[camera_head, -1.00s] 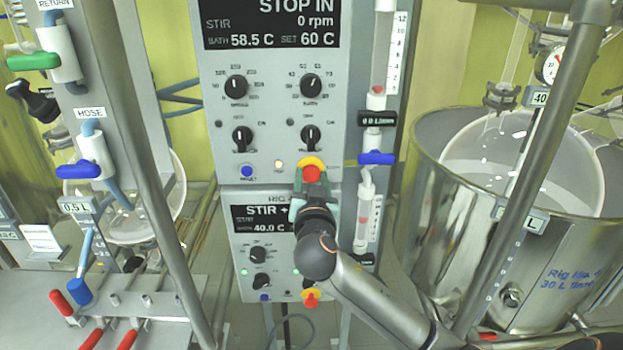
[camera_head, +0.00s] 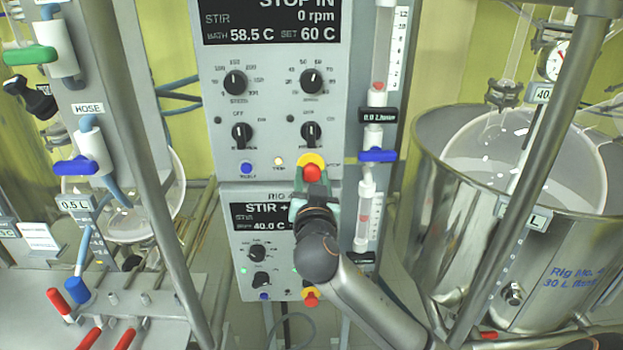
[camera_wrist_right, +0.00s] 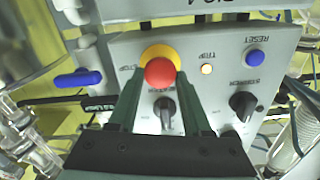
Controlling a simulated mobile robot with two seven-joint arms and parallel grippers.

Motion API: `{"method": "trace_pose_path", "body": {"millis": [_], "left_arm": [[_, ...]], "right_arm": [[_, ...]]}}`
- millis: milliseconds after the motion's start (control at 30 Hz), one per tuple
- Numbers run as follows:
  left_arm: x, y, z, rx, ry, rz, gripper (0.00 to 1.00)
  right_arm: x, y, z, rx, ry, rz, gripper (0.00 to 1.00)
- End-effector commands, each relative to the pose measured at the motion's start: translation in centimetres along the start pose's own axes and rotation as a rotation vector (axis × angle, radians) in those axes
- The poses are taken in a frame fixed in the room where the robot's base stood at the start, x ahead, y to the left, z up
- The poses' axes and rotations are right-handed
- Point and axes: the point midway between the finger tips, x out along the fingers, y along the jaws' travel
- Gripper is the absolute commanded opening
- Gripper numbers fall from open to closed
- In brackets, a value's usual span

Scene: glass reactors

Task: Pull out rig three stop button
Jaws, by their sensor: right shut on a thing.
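The red stop button (camera_head: 312,173) with its yellow collar sits at the lower right of the upper control box (camera_head: 270,110), whose display reads "STOP IN" and 0 rpm. My right gripper (camera_head: 313,185) reaches up to it from below, its fingers on either side of the red head. In the right wrist view, the red button (camera_wrist_right: 160,72) lies between the tips of the two dark green fingers (camera_wrist_right: 158,85), which are shut on it. The lit TRIP lamp (camera_wrist_right: 207,69) and blue RESET button (camera_wrist_right: 254,57) are beside it. My left gripper is not in view.
A lower control box (camera_head: 262,270) with its own red stop button (camera_head: 310,297) is just below. A flowmeter with a blue valve (camera_head: 378,156) stands close on the right. A steel vessel (camera_head: 440,230) and slanted metal posts flank the arm.

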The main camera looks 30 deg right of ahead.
Motion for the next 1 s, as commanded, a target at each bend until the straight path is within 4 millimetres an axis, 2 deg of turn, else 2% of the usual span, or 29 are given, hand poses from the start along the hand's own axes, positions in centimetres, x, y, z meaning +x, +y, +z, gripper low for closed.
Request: {"method": "trace_pose_path", "body": {"millis": [100, 133, 367, 733, 867, 1000], "left_arm": [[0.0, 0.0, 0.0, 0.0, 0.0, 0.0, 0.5], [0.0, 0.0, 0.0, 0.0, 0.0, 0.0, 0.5], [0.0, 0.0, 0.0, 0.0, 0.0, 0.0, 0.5], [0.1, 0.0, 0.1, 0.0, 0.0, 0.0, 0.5], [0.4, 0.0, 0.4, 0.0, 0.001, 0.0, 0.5], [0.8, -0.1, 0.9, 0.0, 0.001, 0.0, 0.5]], "right_arm": [[-0.1, 0.0, 0.4, -0.002, -0.009, 0.0, 0.0], [-0.2, 0.0, 0.4, -0.002, -0.009, -0.001, 0.52], [-0.1, 0.0, 0.3, -0.002, -0.007, 0.0, 0.78], [-0.7, 0.0, 0.3, -0.001, -0.006, -0.001, 0.8], [-2.5, 0.0, 0.4, 0.003, -0.007, -0.002, 0.8], [-5.4, 0.0, 0.5, 0.006, -0.008, -0.002, 0.8]]}}
